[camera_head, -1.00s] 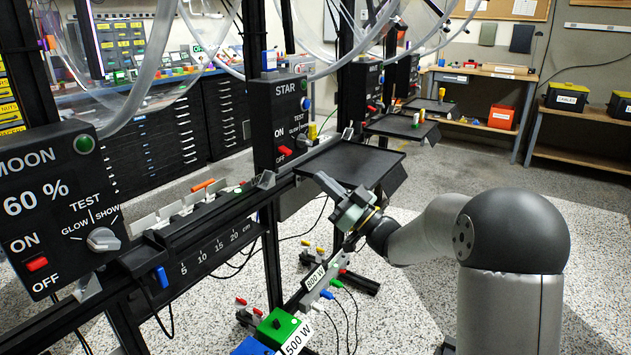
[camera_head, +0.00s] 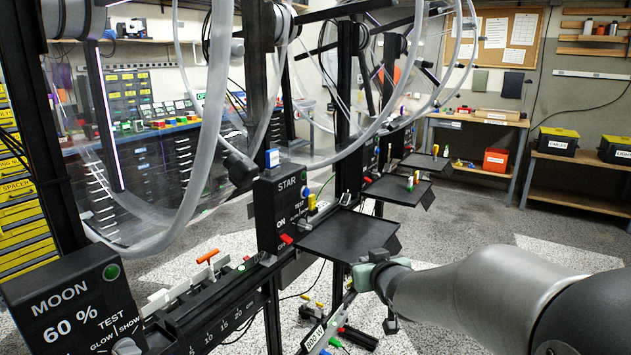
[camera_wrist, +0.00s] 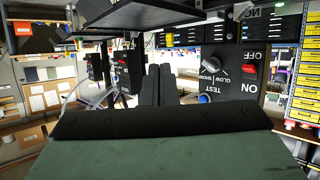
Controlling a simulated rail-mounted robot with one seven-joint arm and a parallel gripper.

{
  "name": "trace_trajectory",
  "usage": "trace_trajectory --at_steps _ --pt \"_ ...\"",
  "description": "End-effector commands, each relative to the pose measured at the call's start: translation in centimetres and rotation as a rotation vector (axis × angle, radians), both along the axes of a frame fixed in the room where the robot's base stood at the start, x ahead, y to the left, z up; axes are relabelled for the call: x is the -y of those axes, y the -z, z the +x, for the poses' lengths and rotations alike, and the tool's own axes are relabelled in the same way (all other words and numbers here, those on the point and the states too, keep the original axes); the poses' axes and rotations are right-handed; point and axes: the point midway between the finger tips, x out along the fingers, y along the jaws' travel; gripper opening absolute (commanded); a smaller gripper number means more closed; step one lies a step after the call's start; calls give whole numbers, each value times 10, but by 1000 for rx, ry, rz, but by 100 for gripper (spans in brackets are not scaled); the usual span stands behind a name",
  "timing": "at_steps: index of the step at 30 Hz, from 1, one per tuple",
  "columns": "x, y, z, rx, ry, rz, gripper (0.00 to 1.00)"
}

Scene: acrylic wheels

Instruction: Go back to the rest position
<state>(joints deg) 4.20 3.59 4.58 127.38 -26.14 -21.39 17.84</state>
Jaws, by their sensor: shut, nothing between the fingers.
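My gripper (camera_head: 362,275) is grey-green and sits at the end of my grey arm, right of the picture's centre in the head view. It is just below the front right of the black tray (camera_head: 345,236) beside the STAR box; I cannot tell whether they touch. In the wrist view, the two dark fingers of my gripper (camera_wrist: 157,70) stand together with nothing between them. That view looks upside down and shows a control box with a red switch and a grey knob beyond the fingers.
The STAR box (camera_head: 285,206) and MOON box (camera_head: 74,308) stand on the rail at left. Large clear wheels (camera_head: 205,130) hang above. More black trays (camera_head: 397,190) lie farther back. A workbench (camera_head: 470,122) with a red bin (camera_head: 496,160) stands behind. Open floor lies at right.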

Motion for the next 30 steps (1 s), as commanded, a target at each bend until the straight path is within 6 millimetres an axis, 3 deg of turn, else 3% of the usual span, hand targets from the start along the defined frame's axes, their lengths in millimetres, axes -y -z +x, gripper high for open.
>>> trace_trajectory --at_steps 1,5,9,12,15,20,30 --pt "12 -25 -27 -110 61 -34 0" --pt "35 -28 -111 -444 178 -97 0" --pt "39 -34 -211 -786 216 -112 0" --pt "34 -40 -266 -966 204 -103 0" --pt "29 -45 -303 -1089 184 -94 0" --pt "25 -46 -327 -1170 166 -85 0" --pt "25 -45 -328 -1174 167 -85 0"
